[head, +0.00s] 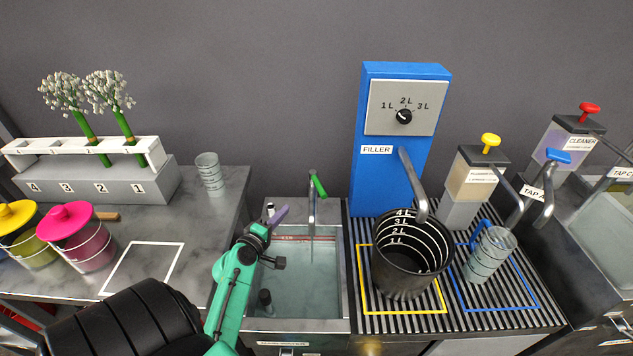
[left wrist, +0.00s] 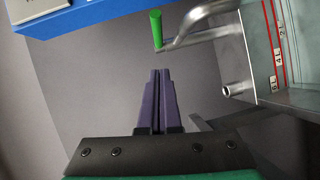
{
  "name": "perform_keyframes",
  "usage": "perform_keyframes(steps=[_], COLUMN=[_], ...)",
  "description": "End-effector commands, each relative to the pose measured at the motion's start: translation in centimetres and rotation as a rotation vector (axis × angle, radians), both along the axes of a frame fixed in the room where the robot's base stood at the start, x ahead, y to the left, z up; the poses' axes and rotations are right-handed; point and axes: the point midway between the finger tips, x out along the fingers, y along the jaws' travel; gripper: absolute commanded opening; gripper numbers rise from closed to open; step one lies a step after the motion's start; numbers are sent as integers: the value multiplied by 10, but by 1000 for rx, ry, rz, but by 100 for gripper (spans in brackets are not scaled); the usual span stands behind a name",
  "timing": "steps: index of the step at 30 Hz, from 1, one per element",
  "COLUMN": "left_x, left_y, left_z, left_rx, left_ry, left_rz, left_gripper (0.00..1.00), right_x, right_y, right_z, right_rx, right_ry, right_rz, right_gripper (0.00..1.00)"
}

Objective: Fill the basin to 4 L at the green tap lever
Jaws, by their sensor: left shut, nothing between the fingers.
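The green tap lever (head: 319,186) sits on top of the metal tap (head: 311,208) behind the basin (head: 345,300). The basin looks pale blue-green inside; its water level is hard to read. A thin line hangs below the spout, but I cannot tell whether it is running water. My left gripper (head: 281,214) is shut and empty, left of the tap and apart from the lever. In the left wrist view, the lever (left wrist: 156,29) is just beyond the purple fingertips (left wrist: 160,72), and basin marks (left wrist: 277,57) show at right. My right gripper is out of view.
A blue filler (head: 390,185) stands right of the basin, with a black bucket (head: 405,270) and a clear jug (head: 490,255) on a striped rack. A worktop at left holds a flower rack (head: 100,185), a glass (head: 210,174) and lidded buckets (head: 75,235).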

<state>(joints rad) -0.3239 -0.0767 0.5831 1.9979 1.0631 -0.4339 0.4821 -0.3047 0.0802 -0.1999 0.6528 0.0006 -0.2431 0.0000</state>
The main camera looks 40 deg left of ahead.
Motion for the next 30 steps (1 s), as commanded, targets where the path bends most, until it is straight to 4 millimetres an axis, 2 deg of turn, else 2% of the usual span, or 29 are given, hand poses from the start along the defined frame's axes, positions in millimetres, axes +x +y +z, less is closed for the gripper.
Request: perform_keyframes(steps=[2, 5, 18, 24, 30], left_x=[-1, 7, 96, 122, 128], left_y=[4, 6, 26, 8, 3], left_z=[2, 2, -11, -18, -21], left_rx=[4, 5, 2, 3, 5], left_ry=[-3, -5, -5, -3, -1], left_rz=[11, 11, 9, 8, 8], left_gripper=[0, 0, 0, 0, 0], right_x=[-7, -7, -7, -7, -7], right_y=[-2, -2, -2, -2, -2], right_z=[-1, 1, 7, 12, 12], right_rx=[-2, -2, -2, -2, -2], right_ry=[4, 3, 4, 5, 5], right_rz=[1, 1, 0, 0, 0], right_gripper=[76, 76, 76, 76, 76])
